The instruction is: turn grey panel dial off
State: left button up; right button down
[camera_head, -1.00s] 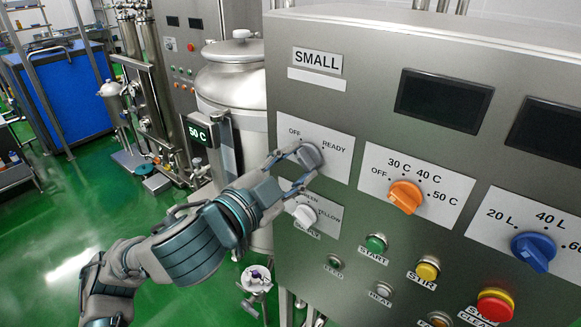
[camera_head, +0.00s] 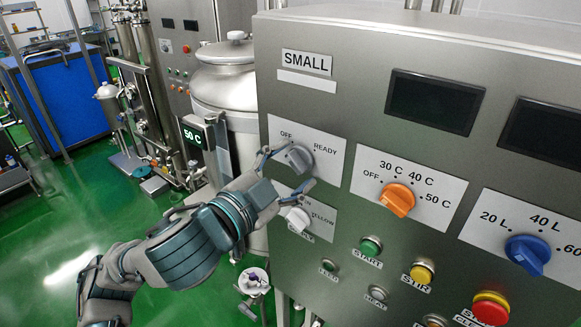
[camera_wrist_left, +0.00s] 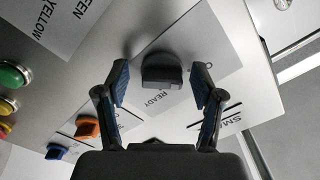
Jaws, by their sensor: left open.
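The grey dial (camera_head: 299,157) sits on the upper white label plate of the panel, between the words OFF and READY. Its ridge slants with the upper end toward OFF. My left gripper (camera_head: 288,168) is open at the dial, one finger above left and the other below. In the left wrist view the dial (camera_wrist_left: 161,74) stands between the two spread fingers of my left gripper (camera_wrist_left: 159,70), with a visible gap on each side. My right gripper is not in view.
A white knob (camera_head: 298,218) lies just below the left gripper. An orange dial (camera_head: 397,199), a blue dial (camera_head: 527,253), a green START button (camera_head: 370,246) and a red button (camera_head: 490,307) are to the right. A steel tank (camera_head: 226,80) stands behind left.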

pick_arm(q)
jog(key=v, duration=1.1)
jog(key=shift+s+a, duration=0.25)
jog(key=shift+a, duration=0.1)
jog(key=shift+d+f, duration=0.1)
